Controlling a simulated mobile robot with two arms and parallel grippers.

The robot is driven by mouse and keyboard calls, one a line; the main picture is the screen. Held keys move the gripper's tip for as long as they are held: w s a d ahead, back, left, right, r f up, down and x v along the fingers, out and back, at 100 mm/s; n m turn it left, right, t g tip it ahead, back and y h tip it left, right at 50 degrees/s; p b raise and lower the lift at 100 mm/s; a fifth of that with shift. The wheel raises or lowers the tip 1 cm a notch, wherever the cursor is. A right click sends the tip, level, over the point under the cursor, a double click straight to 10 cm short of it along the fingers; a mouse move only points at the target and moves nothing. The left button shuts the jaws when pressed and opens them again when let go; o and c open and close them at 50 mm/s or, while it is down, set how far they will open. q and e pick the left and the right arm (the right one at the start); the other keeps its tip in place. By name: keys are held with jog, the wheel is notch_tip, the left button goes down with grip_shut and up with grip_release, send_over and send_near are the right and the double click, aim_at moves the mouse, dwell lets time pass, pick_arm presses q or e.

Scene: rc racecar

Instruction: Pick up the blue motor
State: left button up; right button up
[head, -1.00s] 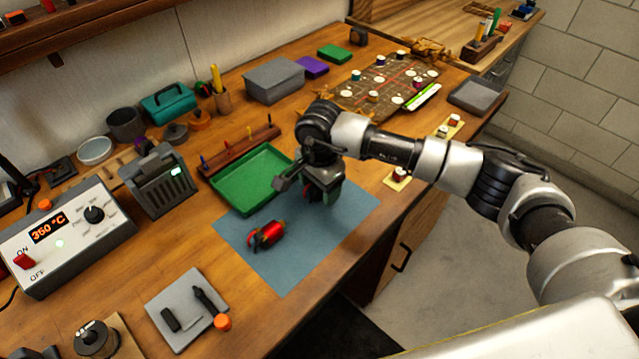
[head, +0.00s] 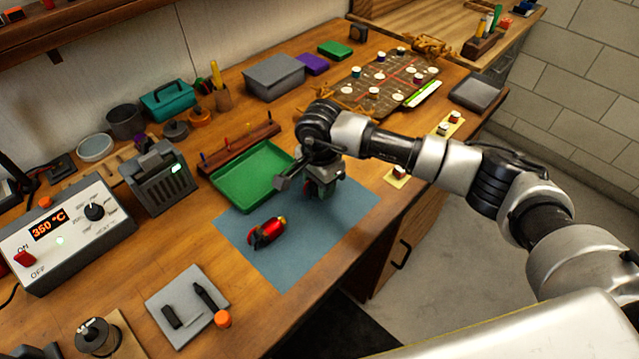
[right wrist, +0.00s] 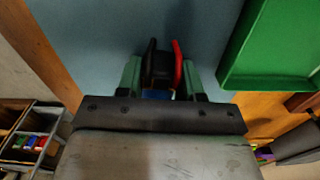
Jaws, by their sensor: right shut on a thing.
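The blue motor (right wrist: 158,94) shows in the right wrist view as a small blue patch with a dark end, between a black and a red lead. My right gripper (right wrist: 160,78) is shut on it, with one green finger on each side. In the head view my right gripper (head: 322,192) is over the right part of the blue mat (head: 290,262) and hides most of the motor. I cannot tell whether the motor touches the mat. A red motor (head: 267,233) lies on the mat to the left, apart from the gripper. My left gripper is out of view.
A green tray (head: 240,200) lies just left of my right gripper. A grey pad with black tools (head: 185,300) lies at the front left. A grey heater unit (head: 160,180) and a control box (head: 60,235) stand further left.

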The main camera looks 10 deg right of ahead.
jog(key=r, duration=0.1)
jog(key=r+b, duration=0.1)
jog(key=r, duration=0.2)
jog(key=shift+s+d+r+b, duration=0.15)
jog(key=shift+s+d+b, duration=0.15)
jog(key=shift+b, duration=0.05)
jog(key=s+d+r+b, duration=0.2)
jog(key=s+d+r, duration=0.4)
jog(key=s, duration=0.2)
jog(key=shift+s+d+r, duration=0.25)
jog(key=shift+d+r, duration=0.05)
